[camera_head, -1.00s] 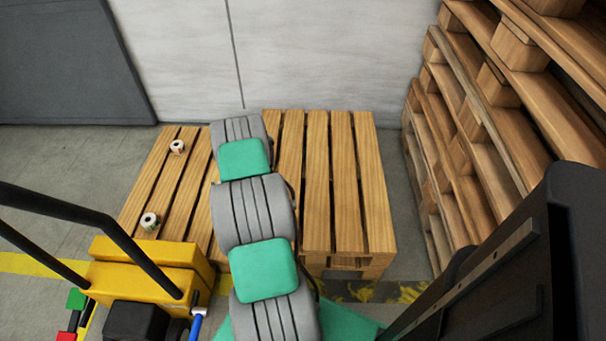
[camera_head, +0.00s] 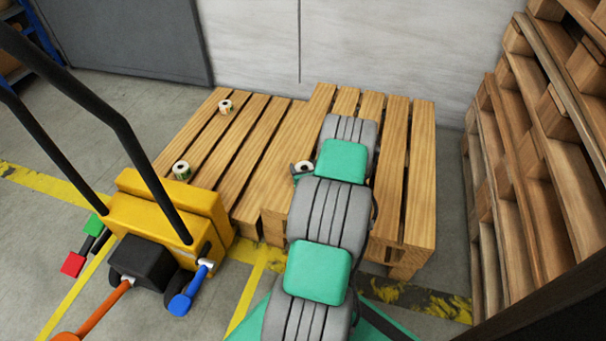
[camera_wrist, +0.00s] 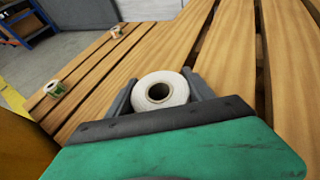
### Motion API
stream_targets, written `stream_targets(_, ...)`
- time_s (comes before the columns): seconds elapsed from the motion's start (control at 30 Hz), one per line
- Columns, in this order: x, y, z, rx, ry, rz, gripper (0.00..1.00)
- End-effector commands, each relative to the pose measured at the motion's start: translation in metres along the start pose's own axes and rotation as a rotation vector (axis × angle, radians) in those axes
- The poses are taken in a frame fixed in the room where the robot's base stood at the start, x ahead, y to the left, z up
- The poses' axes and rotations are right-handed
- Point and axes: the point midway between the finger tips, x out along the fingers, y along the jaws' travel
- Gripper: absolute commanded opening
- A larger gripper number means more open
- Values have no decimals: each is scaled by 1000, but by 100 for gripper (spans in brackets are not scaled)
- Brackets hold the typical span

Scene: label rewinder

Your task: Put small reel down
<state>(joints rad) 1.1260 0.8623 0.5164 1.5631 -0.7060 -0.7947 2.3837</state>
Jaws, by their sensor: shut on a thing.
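The small reel is a white roll with a dark core hole. In the wrist view the reel (camera_wrist: 160,91) sits between the two dark fingers of my gripper (camera_wrist: 160,92), which is shut on it. In the head view the reel (camera_head: 303,167) shows just left of my arm, over the wooden pallets, with most of the gripper hidden behind the arm. I cannot tell whether the reel touches the slats. Two other small reels stand on the left, lower pallet: a far one (camera_head: 226,107) and a near one (camera_head: 181,170). They also show in the wrist view (camera_wrist: 116,32).
The right pallet (camera_head: 418,170) stands higher than the left pallet (camera_head: 215,140). A yellow pallet truck (camera_head: 165,215) with black handles stands at the front left. Tall stacked pallets (camera_head: 540,150) rise on the right. A wall closes the back. Much of the left pallet is bare.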

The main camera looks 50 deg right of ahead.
Motion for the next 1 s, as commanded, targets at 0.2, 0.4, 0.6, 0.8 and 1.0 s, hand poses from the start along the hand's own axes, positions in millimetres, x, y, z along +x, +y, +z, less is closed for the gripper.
stream_targets(0.2,0,-2,1,1,0,-3,14)
stream_targets(0.4,0,-2,-1,1,1,-3,71)
stream_targets(0.6,0,-2,-1,1,1,-3,83)
stream_targets(0.8,-1,-2,2,1,1,-3,83)
stream_targets(1.0,-32,-3,5,6,4,-5,83)
